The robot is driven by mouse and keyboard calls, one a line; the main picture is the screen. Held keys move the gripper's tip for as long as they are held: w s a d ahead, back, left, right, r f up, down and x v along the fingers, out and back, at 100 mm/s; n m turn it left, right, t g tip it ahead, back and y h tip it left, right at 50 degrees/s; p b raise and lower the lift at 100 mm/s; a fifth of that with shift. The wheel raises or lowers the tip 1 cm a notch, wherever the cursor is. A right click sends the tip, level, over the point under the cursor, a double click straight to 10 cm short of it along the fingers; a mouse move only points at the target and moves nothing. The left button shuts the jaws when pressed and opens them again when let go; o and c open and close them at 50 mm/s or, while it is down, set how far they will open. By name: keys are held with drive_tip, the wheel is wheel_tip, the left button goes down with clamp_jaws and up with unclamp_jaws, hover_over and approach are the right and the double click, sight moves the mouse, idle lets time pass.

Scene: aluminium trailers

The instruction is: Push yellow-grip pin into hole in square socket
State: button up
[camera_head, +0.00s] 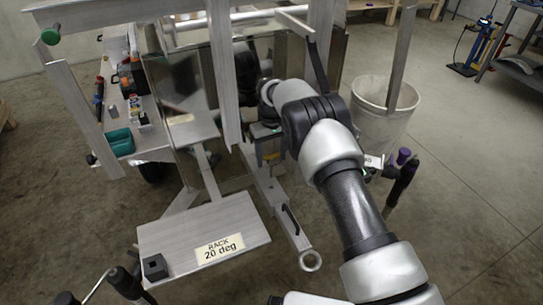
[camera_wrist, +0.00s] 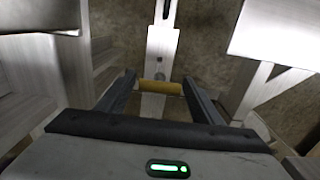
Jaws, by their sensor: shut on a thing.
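My gripper (camera_wrist: 160,90) is shut on the yellow grip (camera_wrist: 161,87) of the pin, which lies crosswise between the two dark fingers. The pin's shaft cannot be made out. In the wrist view, the grip is above or in front of a light metal bar (camera_wrist: 162,45), with a small round grey spot (camera_wrist: 160,76) just beyond it; I cannot tell whether this is a hole. In the head view, the yellow grip (camera_head: 272,156) shows small below my gripper (camera_head: 268,146), near the bar (camera_head: 275,195). The square socket's hole cannot be made out clearly, nor whether the pin touches it.
The bar ends in a ring (camera_head: 310,260). A plate marked "RACK 20 deg" (camera_head: 165,235) holds a black block with a hole (camera_head: 154,267). Metal frame posts (camera_head: 222,80) stand close on the left. A white bucket (camera_head: 372,120) stands right, behind my arm.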

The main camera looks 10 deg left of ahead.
sight(272, 164)
drive_tip(key=shift+f, duration=0.15)
drive_tip(key=shift+f+b, duration=1.5)
drive_tip(key=shift+f, duration=1.2)
drive_tip(key=shift+f, duration=3.45)
drive_tip(key=shift+r, duration=0.15)
drive_tip(key=shift+r+p, duration=0.95)
drive_tip(key=shift+r, duration=1.9)
drive_tip(key=shift+b, duration=0.4)
